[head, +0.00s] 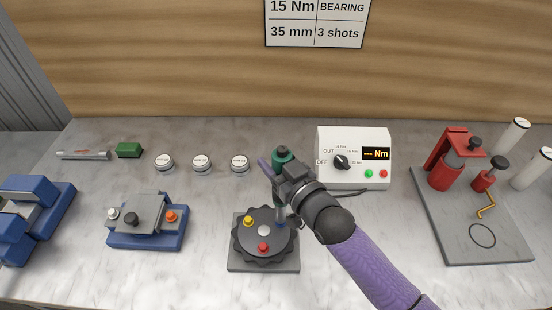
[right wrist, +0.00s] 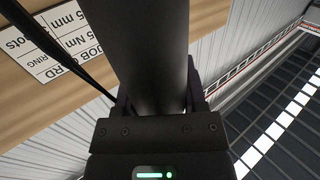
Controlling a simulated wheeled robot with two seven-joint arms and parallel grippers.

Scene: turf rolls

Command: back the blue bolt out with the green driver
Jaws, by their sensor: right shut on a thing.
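The green driver (head: 281,157) stands roughly upright over the round black fixture (head: 247,238). My right gripper (head: 283,178) is shut around its body. The driver's narrow shaft reaches down to the fixture's right side, where the blue bolt (head: 281,224) shows in part; whether the tip touches its head I cannot tell. In the right wrist view a dark cylindrical body (right wrist: 152,60), apparently the driver's, fills the space between my fingers. A yellow bolt (head: 248,221) and a red bolt (head: 263,247) sit elsewhere on the fixture. My left gripper is not in view.
A white control box (head: 353,178) with a dial labelled OFF and OUT stands behind right; its display reads "-- Nm". A dark cable lies before it. A blue clamp (head: 147,235) is left, a grey board (head: 475,245) with a red press right. Several white-topped round pucks line the back.

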